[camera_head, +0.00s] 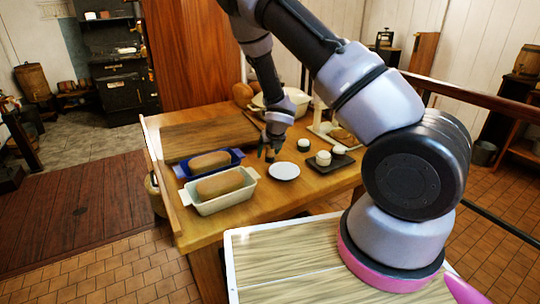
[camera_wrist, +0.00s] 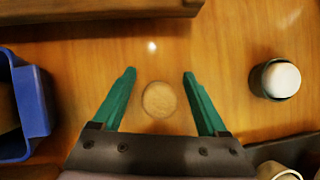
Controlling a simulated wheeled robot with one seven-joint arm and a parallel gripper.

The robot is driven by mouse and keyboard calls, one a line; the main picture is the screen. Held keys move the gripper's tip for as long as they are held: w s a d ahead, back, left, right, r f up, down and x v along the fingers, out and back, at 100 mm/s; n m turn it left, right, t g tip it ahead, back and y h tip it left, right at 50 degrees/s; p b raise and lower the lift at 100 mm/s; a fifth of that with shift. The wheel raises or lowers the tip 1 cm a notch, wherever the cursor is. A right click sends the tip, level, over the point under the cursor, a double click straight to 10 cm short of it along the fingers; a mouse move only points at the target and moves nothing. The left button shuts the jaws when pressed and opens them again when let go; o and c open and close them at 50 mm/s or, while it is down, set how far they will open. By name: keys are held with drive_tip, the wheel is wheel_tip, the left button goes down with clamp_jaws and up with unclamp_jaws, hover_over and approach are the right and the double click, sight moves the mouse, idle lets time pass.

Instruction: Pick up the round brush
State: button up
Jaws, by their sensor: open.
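A round, tan, disc-like thing (camera_wrist: 160,99) lies on the wooden table between my finger tips in the wrist view; it appears to be the round brush seen from above. Bristles or a handle cannot be made out. My gripper (camera_wrist: 158,85) is open, with one green finger on each side of it and a gap on both sides. In the head view my gripper (camera_head: 269,152) points down over the table, and the round thing is hidden or too small to tell there.
A blue loaf pan (camera_head: 179,171) and a pale loaf pan (camera_head: 204,208) are on the left. A white plate (camera_head: 284,171) is in front. A white-topped dark cup (camera_wrist: 276,80) stands to the right. A wooden board (camera_head: 206,136) lies behind.

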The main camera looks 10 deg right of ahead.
clamp_jaws()
drive_tip(key=shift+r, duration=0.1)
wheel_tip(320, 180, up, 10)
drive_tip(key=shift+f, duration=0.1)
idle(0.5)
